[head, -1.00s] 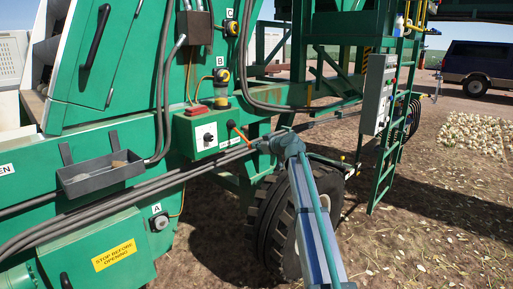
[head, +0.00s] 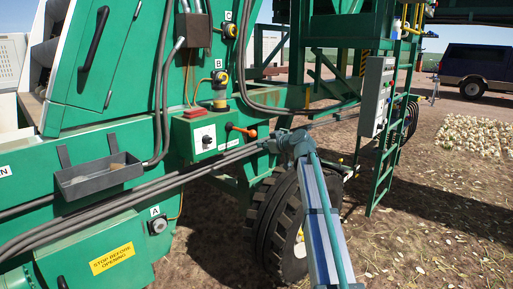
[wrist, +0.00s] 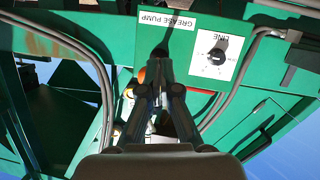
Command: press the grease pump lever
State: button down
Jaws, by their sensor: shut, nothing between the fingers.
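The grease pump lever (head: 241,130) is a short orange handle on the right side of the green control box in the head view. It sits nearly level, with its orange end tilted slightly down. My gripper (head: 268,145) is just right of and slightly below the lever's end, seemingly apart from it. In the wrist view my gripper (wrist: 160,55) is shut and empty below the upside-down GREASE PUMP label (wrist: 167,20). An orange part of the lever (wrist: 142,75) shows beside the fingers, which hide most of it.
The box also carries the LINE knob (head: 205,139) and a red block (head: 195,112) on top. Grey hoses (head: 170,186) run below the box. A large tyre (head: 277,225) stands below my gripper. A green ladder (head: 390,150) and a grey electrical box (head: 376,97) are to the right.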

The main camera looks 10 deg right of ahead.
jog(key=s+d, duration=0.3)
jog(key=s, duration=0.3)
jog(key=shift+s+d+r+b, duration=0.15)
jog(key=shift+d+r+b, duration=0.15)
jog(key=shift+d+r, duration=0.05)
dwell(1.1)
